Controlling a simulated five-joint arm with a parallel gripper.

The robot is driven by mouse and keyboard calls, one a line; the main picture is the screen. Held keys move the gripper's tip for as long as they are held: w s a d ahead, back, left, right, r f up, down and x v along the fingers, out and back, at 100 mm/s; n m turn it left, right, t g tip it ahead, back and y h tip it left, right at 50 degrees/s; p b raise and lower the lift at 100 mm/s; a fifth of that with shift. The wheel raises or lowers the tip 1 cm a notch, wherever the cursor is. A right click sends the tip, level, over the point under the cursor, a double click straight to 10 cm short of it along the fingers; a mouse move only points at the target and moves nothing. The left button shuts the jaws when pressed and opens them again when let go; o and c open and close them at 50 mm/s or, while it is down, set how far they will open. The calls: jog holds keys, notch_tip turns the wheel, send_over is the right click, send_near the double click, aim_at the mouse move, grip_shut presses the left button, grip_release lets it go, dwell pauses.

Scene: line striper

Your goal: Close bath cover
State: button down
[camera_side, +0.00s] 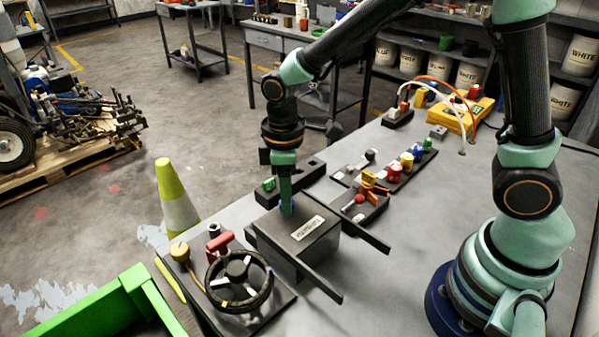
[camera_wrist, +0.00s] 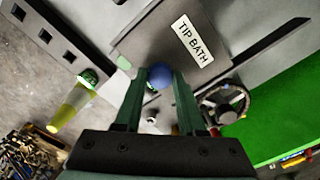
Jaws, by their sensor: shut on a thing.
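The bath cover (camera_side: 300,230) is a dark grey plate on a box-shaped housing at the middle of the bench. It has a white label, which reads TIP BATH in the wrist view (camera_wrist: 193,41). A blue ball knob (camera_wrist: 161,77) stands near the cover's edge. My gripper (camera_side: 286,203) points straight down at the knob, and its two green fingers are shut on it, one on each side. In the side view the fingers hide most of the knob. Two dark rails (camera_side: 372,240) stick out from the housing towards the lower right. I cannot tell how much of the bath is uncovered.
A dark socketed block (camera_side: 290,181) lies just behind my gripper. Levers and coloured knobs (camera_side: 394,172) line the bench behind. A green bin (camera_side: 110,305) is at the lower left.

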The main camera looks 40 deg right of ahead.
jog(key=c, duration=0.7)
grip_release()
jog(key=shift+w, duration=0.35)
jog(key=shift+c, duration=0.2)
jog(key=shift+o, duration=1.2)
jog(key=shift+s, duration=0.1)
notch_tip(320, 180, up, 12)
jog(key=shift+r, duration=0.1)
jog(key=s+d+r+m+t, duration=0.1)
jog(key=s+d+m+t, duration=0.2)
jog(key=d, duration=0.3)
jog(key=s+d+r+m+t, duration=0.1)
jog(key=s+d+m+t, duration=0.1)
jog(key=s+d+m, duration=0.2)
jog(key=shift+s+d+m+t, duration=0.3)
jog(key=shift+d+m+t, duration=0.1)
jog(key=shift+d+m, duration=0.6)
